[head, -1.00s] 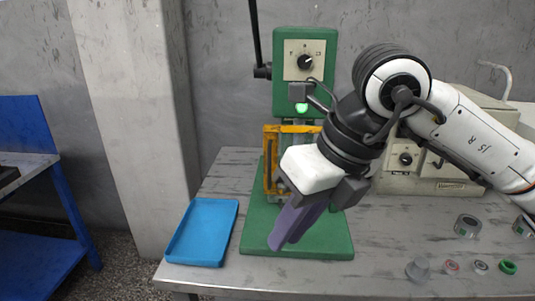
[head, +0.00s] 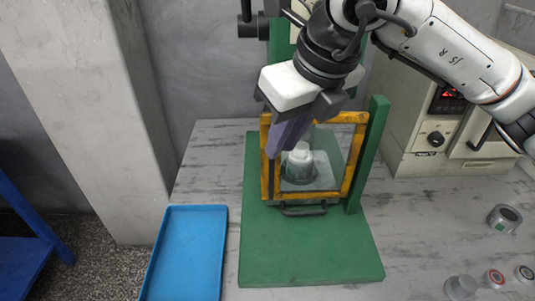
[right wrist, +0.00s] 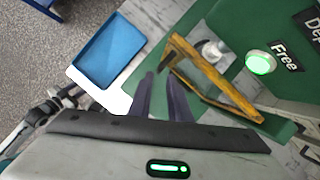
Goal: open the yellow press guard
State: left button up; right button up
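The yellow press guard (head: 355,160) is a yellow frame with a clear panel, standing upright on the green press base (head: 310,260). It also shows in the right wrist view (right wrist: 213,78). A dark handle (head: 303,210) sits at its lower edge. A white and grey part (head: 299,165) shows through the panel. My right gripper (head: 282,145) is at the guard's upper left, its purple fingers overlapping the frame in the head view. Its fingers (right wrist: 160,82) are apart and empty in the right wrist view, left of the frame. Contact with the guard cannot be told. My left gripper is out of view.
A blue tray (head: 185,255) lies left of the press. A beige control box (head: 425,120) stands at the right rear. A metal ring (head: 503,218) and several small parts lie at the right. A green light (right wrist: 260,62) glows beside a "Free" label.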

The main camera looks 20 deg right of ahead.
aim_at(274, 161)
jog(key=x, duration=0.8)
jog(key=shift+f+p, duration=0.15)
jog(key=shift+p, duration=0.25)
grip_shut()
